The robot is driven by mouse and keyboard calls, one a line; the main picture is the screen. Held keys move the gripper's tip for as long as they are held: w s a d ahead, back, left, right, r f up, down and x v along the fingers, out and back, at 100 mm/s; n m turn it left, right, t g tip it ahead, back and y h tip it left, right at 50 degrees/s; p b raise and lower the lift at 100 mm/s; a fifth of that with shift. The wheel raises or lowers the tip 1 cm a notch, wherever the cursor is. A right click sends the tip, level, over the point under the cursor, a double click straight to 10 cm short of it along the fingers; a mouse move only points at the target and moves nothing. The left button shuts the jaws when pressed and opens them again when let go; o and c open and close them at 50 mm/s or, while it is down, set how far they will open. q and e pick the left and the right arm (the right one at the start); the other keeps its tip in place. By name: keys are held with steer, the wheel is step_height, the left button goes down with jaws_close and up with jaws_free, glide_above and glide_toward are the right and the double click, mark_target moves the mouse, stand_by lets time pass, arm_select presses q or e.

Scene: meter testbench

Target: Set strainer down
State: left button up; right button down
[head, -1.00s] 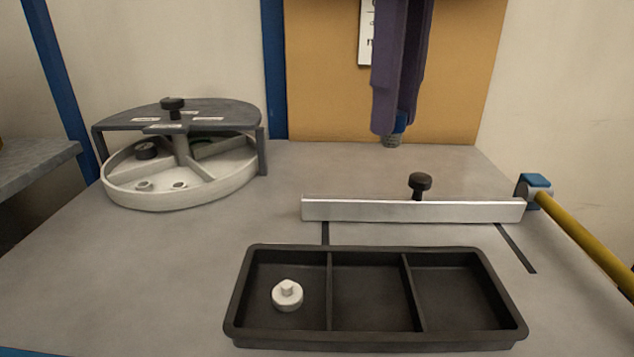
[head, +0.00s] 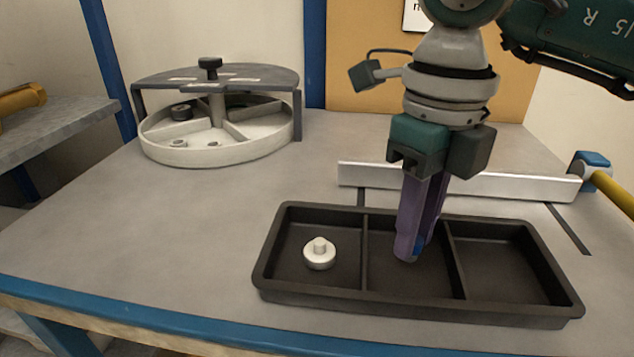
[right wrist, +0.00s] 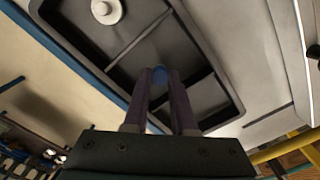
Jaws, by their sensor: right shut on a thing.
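My right gripper (head: 416,248) points down over the middle compartment of the black three-part tray (head: 283,212). It is shut on the strainer (head: 418,250), of which only a bit of blue shows between the purple fingers. In the right wrist view the strainer's blue top (right wrist: 159,75) sits between the fingertips (right wrist: 160,74), with the tray (right wrist: 62,32) behind. The fingers hide most of the strainer, and I cannot tell whether it touches the tray floor. My left gripper is not in view.
A white round part with a stub (head: 319,254) lies in the tray's left compartment. The right compartment is empty. A metal bar (head: 530,187) runs behind the tray. A round sectioned dish (head: 170,157) under a dark half cover (head: 215,77) stands at the back left.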

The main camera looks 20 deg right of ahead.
steer(key=shift+f, duration=0.7)
steer(key=shift+f, duration=0.15)
steer(key=c, duration=0.7)
jaws_free()
step_height(320, 180, up, 12)
steer(key=shift+r+p, duration=0.2)
steer(key=shift+p, duration=0.25)
